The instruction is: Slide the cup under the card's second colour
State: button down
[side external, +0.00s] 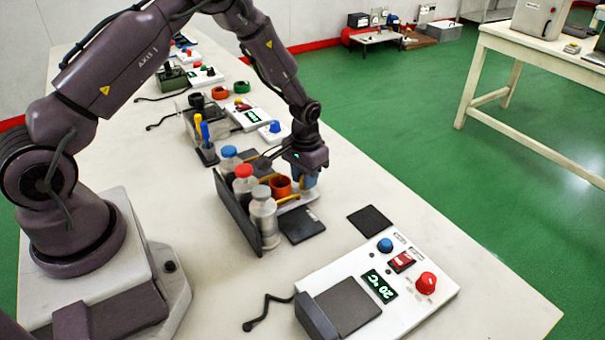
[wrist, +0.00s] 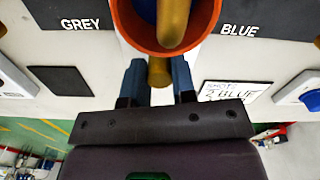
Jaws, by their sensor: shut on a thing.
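The orange cup (side external: 280,186) stands in front of the middle, red-capped dispenser (side external: 245,187). In the wrist view the cup (wrist: 120,22) sits between the GREY and BLUE labels, with a tan spout (wrist: 173,22) over its mouth and something blue inside. My gripper (side external: 307,180) is shut on the cup's tan handle (wrist: 160,72). The blue-capped dispenser (side external: 229,162) and grey-capped dispenser (side external: 263,215) flank the red one.
Dark pads (side external: 302,226) and (side external: 370,220) lie near the dispensers. A white hotplate box (side external: 375,285) with a 20 °C display stands at the front. A stand with blue and yellow tools (side external: 206,150) is behind the row. The right table edge is open.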

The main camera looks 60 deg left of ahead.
aim_at(295, 191)
jog(key=c, duration=0.9)
grip_release()
jog(key=shift+c, duration=0.2)
jog(key=shift+r, duration=0.1)
notch_tip(295, 191, up, 13)
jog(key=s+d+r+m+t, duration=0.1)
jog(key=s+d+r+t, duration=0.1)
jog(key=s+r, duration=0.7)
jog(key=s+d+r+m+t, duration=0.1)
jog(key=s+d+r+t, duration=0.2)
jog(key=s+r, duration=0.7)
jog(key=s+d, duration=0.2)
jog(key=s, duration=0.2)
jog(key=shift+d+r+m+t, duration=0.15)
jog(key=shift+d+m+t, duration=0.05)
jog(key=shift+m+t, duration=0.1)
